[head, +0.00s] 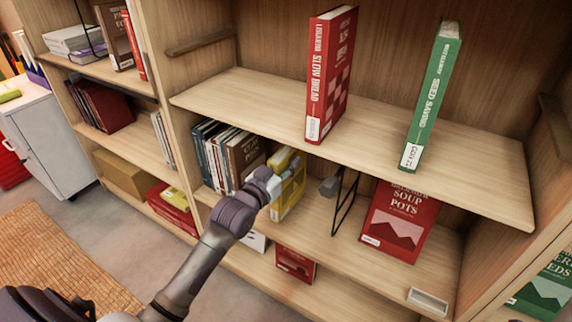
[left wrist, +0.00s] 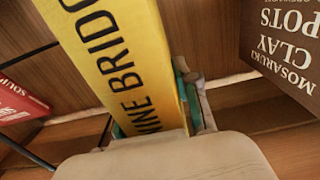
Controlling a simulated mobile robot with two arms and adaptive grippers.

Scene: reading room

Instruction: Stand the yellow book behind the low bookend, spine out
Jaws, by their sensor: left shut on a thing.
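The yellow book (head: 291,198) is upright at the lower shelf, between a row of books and the black wire bookend (head: 346,208). My left gripper (head: 281,175) is shut on it from the front. In the left wrist view the yellow book (left wrist: 125,70) shows its lettered spine towards my palm, with the fingers of my left gripper (left wrist: 155,115) at its two sides. The bookend's thin wire (left wrist: 28,153) shows at the left there. I cannot tell whether the book's base touches the shelf. My right gripper is not in view.
A brown book (head: 243,153) ends the row to the left; it also shows in the wrist view (left wrist: 285,60). A red Soup Pots book (head: 398,220) stands right of the bookend. The upper shelf (head: 250,98) overhangs, bearing a red book (head: 331,75) and a green book (head: 433,95).

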